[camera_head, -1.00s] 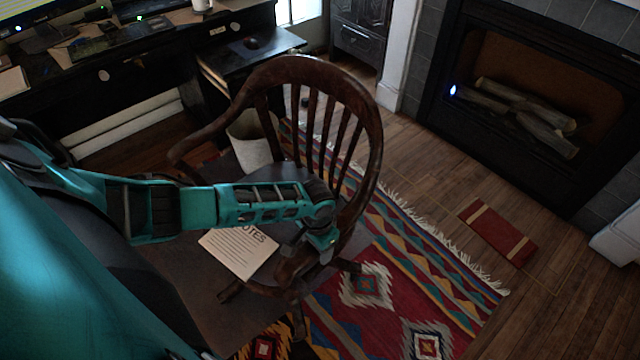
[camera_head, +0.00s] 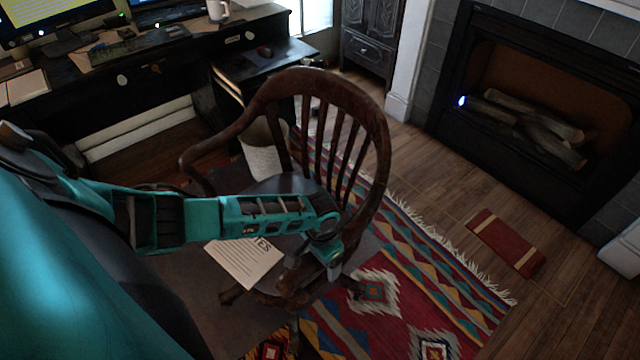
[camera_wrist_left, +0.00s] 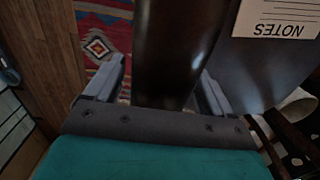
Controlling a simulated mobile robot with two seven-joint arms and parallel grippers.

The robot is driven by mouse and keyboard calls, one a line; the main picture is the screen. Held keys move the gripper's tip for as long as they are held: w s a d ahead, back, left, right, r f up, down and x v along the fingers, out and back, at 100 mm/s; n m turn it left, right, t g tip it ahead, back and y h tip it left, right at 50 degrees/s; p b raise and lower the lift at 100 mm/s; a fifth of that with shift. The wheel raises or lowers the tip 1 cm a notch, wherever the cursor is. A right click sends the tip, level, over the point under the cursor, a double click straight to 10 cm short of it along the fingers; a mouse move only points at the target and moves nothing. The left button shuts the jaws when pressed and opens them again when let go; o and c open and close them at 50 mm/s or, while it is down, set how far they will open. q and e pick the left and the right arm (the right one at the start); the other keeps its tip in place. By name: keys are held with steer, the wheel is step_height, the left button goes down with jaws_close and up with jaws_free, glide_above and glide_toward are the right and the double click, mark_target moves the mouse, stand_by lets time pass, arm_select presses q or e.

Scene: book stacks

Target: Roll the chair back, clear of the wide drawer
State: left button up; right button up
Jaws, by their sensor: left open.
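The dark wooden chair (camera_head: 378,150) with a curved spindle back stands in the middle of the head view, beside the black desk. The wide drawer (camera_head: 140,73) is in the desk front at the upper left, with pale round knobs. My left gripper (camera_head: 334,268) is at the near side of the chair's back. In the left wrist view the open fingers (camera_wrist_left: 160,85) stand on either side of a dark wooden part of the chair (camera_wrist_left: 172,50); contact cannot be told. My right gripper is not in view.
A notes sheet (camera_head: 243,262) lies on a dark surface below my left arm. A patterned rug (camera_head: 440,270) lies beneath and right of the chair. A pale bin (camera_head: 264,160) stands behind it. A fireplace (camera_head: 520,110) and red book (camera_head: 505,243) are at right, with bare floor between.

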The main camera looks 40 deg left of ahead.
arm_select(q)
steer(key=shift+o, duration=0.2)
steer(key=shift+a, duration=0.2)
steer(key=shift+r, duration=0.3)
step_height(320, 180, up, 12)
steer(key=shift+r, duration=0.1)
steer(key=shift+s+d, duration=0.1)
stand_by(0.4)
steer(key=s+d+f+t+h, duration=0.2)
steer(key=d+f+t+h, duration=0.25)
steer(key=d, duration=0.55)
steer(key=s+a+r+t+y, duration=0.2)
steer(key=s+t, duration=0.3)
steer(key=t, duration=0.1)
steer(key=shift+s+a+r+n, duration=0.15)
steer(key=shift+s+r+n, duration=0.1)
steer(key=shift+r+n, duration=0.05)
